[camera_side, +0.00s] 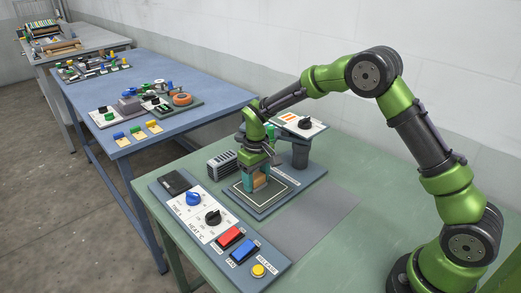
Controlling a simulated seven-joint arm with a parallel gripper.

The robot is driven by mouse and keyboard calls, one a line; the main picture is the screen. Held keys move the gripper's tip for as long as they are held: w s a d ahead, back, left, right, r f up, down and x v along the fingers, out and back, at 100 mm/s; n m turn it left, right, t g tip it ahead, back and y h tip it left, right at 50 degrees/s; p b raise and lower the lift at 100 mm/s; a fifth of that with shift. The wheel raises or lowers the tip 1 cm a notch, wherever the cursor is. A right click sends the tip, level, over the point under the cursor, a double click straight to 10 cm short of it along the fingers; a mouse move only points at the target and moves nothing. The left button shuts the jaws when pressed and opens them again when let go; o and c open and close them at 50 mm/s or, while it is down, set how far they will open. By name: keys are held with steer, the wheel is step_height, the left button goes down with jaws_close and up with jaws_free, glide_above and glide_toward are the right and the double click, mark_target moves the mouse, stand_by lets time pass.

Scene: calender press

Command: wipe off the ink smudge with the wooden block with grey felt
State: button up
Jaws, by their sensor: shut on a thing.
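My gripper (259,178) points down over the press plate (238,190), a dark square with a pale outline. It is shut on the wooden block with grey felt (261,181), whose tan wood shows between the teal fingers. The block is low, at or just above the plate; I cannot tell whether it touches. The felt on its underside is hidden. I cannot make out the ink smudge in this view; the block and fingers cover part of the plate.
A control panel with a blue knob (193,199), a black knob (213,217), a red switch (230,238), a blue switch (244,252) and a yellow button (258,270) lies in front. A dark post (300,154) stands behind right. A flat grey sheet (312,222) lies right.

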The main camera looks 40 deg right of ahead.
mark_target(268, 195)
steer(key=s, duration=0.5)
step_height(268, 195, up, 8)
steer(key=shift+r, duration=0.15)
stand_by(0.5)
stand_by(0.3)
